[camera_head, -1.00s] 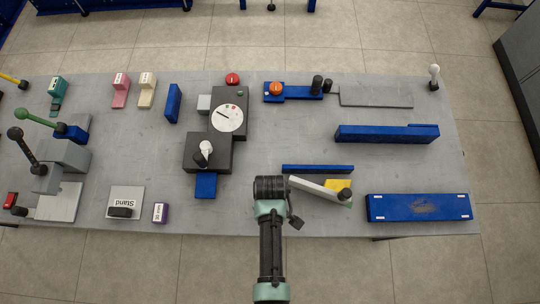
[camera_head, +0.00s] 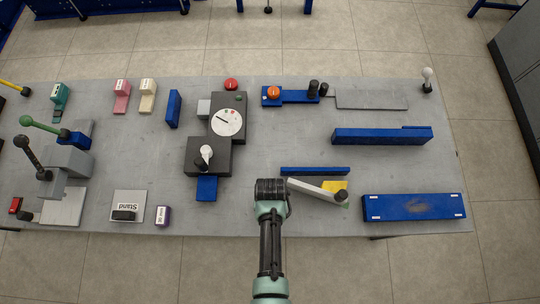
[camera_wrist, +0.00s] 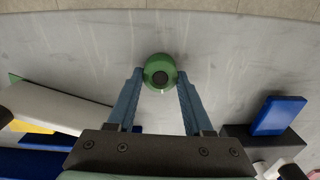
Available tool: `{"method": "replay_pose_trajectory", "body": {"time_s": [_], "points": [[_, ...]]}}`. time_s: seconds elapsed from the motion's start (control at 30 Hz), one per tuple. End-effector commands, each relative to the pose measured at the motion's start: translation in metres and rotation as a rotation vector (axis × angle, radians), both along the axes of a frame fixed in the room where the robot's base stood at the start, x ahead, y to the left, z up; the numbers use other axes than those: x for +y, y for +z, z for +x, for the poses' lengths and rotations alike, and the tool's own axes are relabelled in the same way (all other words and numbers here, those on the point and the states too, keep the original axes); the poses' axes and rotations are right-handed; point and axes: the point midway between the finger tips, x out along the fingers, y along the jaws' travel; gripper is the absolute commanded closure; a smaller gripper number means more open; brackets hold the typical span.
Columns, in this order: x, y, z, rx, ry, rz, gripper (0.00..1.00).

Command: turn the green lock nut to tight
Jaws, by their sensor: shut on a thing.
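The green lock nut (camera_wrist: 160,63) shows in the wrist view as a round green piece with a dark centre, above the grey table. My gripper (camera_wrist: 160,82) has one blue finger on each side of it, with the fingertips closed against the nut. In the head view my gripper (camera_head: 270,188) points down at the front middle of the table. The wrist hides the nut and the fingertips there. I cannot read any tight mark near the nut.
A blue bar (camera_head: 315,171) lies behind. A dark box with a dial (camera_head: 227,122) stands to the left. A blue block (camera_head: 414,207) lies at right.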

Motion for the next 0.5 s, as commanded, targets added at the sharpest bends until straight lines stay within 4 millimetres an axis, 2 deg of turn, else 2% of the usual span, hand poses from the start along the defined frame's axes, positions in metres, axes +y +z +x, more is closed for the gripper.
{"method": "replay_pose_trajectory", "body": {"time_s": [0.2,0.5], "points": [[-0.0006,0.0009,0.0007,-0.001,-0.109,0.000,1.00],[-0.0010,0.0004,0.0004,-0.001,-0.170,0.000,1.00]]}}
